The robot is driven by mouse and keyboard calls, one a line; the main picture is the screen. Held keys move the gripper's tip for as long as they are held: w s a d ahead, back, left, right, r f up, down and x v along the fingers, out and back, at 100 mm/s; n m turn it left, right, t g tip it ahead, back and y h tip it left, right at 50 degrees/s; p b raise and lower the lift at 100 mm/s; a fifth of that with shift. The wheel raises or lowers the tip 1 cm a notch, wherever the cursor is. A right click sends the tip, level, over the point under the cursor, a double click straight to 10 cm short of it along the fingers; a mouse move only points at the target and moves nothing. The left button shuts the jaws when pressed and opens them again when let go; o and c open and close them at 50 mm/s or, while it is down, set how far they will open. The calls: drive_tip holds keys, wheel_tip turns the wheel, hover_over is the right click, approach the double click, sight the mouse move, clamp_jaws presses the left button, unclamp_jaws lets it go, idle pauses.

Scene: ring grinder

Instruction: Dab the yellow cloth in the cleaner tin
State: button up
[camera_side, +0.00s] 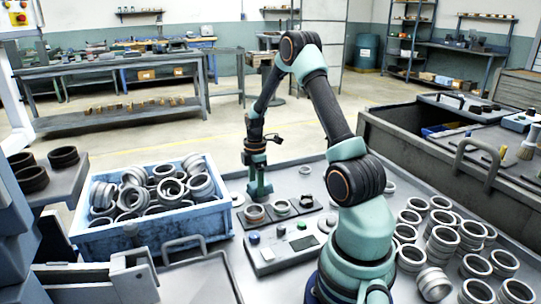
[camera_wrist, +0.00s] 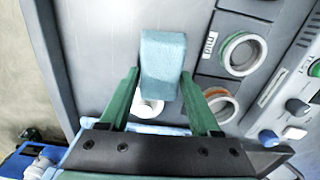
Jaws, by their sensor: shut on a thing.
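My gripper (camera_wrist: 160,75) has its two green fingers shut on a pale blue, block-shaped pad (camera_wrist: 163,60). I see no yellow cloth in either view. In the side view my gripper (camera_side: 259,188) points down at the left end of a row of round dishes, and the pad cannot be made out. One dish has a reddish-brown inside (camera_wrist: 222,105) and lies to the right of my gripper; it also shows in the side view (camera_side: 255,214). A pale-rimmed dish (camera_wrist: 242,53) sits beyond it. I cannot tell which is the cleaner tin.
A white round piece (camera_wrist: 147,108) is partly hidden below the pad. A blue crate (camera_side: 150,228) full of metal rings stands left of my gripper. A control box (camera_side: 284,247) with knobs is in front. Several loose rings (camera_side: 443,240) stand at the right of the bench.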

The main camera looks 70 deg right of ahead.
sight(255, 183)
drive_tip(key=shift+r, duration=3.4)
